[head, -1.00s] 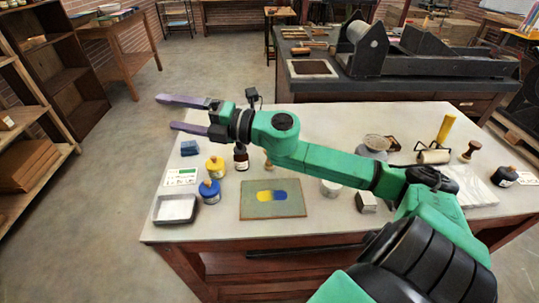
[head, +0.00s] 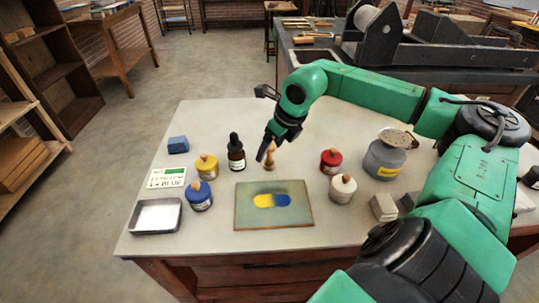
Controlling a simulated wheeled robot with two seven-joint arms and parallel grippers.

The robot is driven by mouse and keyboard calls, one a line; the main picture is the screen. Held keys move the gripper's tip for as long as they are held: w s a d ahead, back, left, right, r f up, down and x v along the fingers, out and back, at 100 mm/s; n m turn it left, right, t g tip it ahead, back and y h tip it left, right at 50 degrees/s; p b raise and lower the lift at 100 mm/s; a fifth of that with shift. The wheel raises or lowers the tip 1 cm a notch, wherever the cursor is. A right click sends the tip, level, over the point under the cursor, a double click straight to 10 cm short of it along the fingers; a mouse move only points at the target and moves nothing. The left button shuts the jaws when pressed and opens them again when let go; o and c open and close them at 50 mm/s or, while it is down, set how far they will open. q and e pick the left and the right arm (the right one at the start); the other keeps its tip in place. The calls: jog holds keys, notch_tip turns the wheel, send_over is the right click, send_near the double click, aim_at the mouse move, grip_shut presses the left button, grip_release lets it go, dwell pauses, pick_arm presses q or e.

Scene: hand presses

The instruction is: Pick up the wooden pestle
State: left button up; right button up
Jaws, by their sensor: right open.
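The wooden pestle (head: 270,160) stands upright on the pale tabletop, just behind the green slab with the yellow and blue paint patch. My right gripper (head: 266,152) is open and points down at the pestle. The pestle's top is partly hidden by the gripper. My left gripper is not in view.
Left of the pestle are a dark dropper bottle (head: 236,153), a yellow jar (head: 207,168) and a blue jar (head: 199,196). To the right are a red jar (head: 330,161), a white jar (head: 342,189) and a grey jug (head: 385,158). The paint slab (head: 245,215) lies in front.

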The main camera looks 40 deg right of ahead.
jog(key=p+x, duration=0.1)
jog(key=x, duration=0.3)
jog(key=shift+w, duration=0.15)
grip_shut()
